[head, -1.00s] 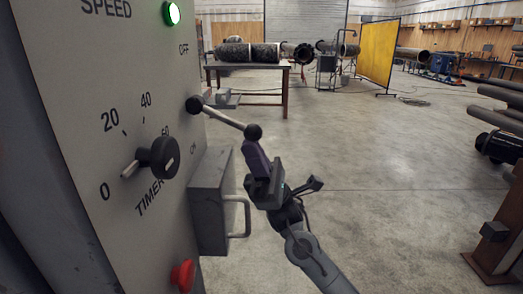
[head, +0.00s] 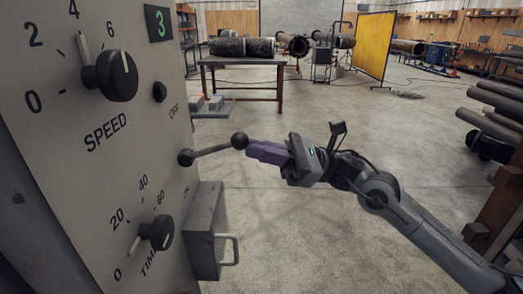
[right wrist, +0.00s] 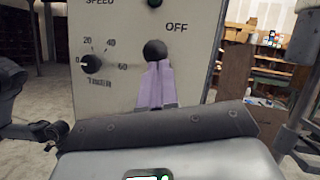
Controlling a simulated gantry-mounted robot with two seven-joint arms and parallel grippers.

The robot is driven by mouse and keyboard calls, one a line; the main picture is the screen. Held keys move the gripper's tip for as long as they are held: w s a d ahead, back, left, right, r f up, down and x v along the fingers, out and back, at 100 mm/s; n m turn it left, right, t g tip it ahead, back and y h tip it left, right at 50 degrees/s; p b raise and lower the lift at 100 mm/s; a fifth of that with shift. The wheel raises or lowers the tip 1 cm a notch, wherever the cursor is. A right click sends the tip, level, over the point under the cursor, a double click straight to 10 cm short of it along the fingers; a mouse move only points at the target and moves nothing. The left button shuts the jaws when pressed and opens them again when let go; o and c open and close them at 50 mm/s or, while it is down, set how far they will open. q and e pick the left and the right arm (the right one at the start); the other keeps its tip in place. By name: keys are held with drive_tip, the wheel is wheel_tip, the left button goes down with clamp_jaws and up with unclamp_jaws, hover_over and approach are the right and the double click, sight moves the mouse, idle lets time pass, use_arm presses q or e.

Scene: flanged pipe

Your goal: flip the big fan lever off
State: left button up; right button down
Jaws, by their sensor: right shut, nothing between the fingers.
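The big lever (head: 212,150) is a grey rod with black balls at both ends. It sticks out from the panel's right side, tilted slightly up, below the OFF label. Its outer ball (head: 239,141) also shows in the right wrist view (right wrist: 155,51). My right gripper (head: 252,149) has purple fingers, shut with nothing between them. Their tips are at the outer ball, just below it; I cannot tell whether they touch. In the right wrist view the fingers (right wrist: 154,72) point up at the ball. The round indicator light (head: 159,92) is dark. My left gripper is not in view.
The panel (head: 60,180) carries a speed knob (head: 112,74), a timer knob (head: 158,233) and a display (head: 158,22) reading 3. A grey box with a handle (head: 206,230) juts out below the lever. Open floor lies to the right; a pipe table (head: 240,64) stands behind.

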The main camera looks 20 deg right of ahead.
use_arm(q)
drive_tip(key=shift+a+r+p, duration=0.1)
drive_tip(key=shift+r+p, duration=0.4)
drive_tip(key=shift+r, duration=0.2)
use_arm(e)
drive_tip(key=shift+a+r+h, duration=0.15)
drive_tip(key=shift+a+r, duration=0.05)
drive_tip(key=shift+r, duration=0.35)
drive_tip(key=shift+a+r+h, duration=0.15)
drive_tip(key=shift+r, duration=0.5)
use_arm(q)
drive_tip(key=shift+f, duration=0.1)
use_arm(e)
drive_tip(key=shift+d, duration=0.15)
